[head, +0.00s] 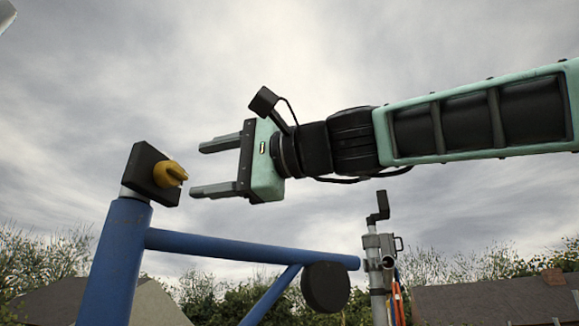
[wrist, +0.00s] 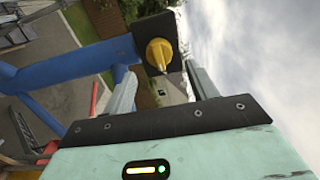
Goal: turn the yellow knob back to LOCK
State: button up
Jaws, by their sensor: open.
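The yellow knob (head: 169,174) sits on a dark square plate (head: 146,165) at the top of a blue post (head: 115,262). My gripper (head: 194,169) is open and empty, pointing left at the knob from a short distance to its right. The fingertips are apart from the knob in the head view. In the wrist view the knob (wrist: 158,54) shows beyond and between the two fingers (wrist: 160,85), with its pointed end toward the bottom of the picture. No LOCK marking is readable in either view.
A blue horizontal bar (head: 240,245) runs right from the post, below my gripper, with a black round part (head: 326,287) near its end. A grey pole with a crank (head: 377,255) stands further right. Open sky surrounds my gripper; roofs and trees lie behind.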

jog(key=b+v, duration=0.4)
jog(key=v, duration=0.8)
jog(key=shift+d, duration=0.2)
notch_tip(320, 180, down, 38)
jog(key=w+a+n+g+h, duration=0.2)
jog(key=n+g+h, duration=0.2)
jog(key=h, duration=0.5)
jog(key=s+d+f+n+g+h, duration=0.1)
jog(key=s+d+f, duration=0.3)
jog(key=f, duration=0.4)
jog(key=s+d+f+n+g+h, duration=0.1)
jog(key=s+d+f+n+h, duration=0.2)
jog(key=f, duration=0.5)
jog(key=s+d+f+n+g+h, duration=0.1)
jog(key=s+d+f+n+h, duration=0.2)
jog(key=s+d+f, duration=0.3)
notch_tip(320, 180, down, 3)
jog(key=shift+r+n, duration=0.1)
jog(key=shift+n, duration=0.6)
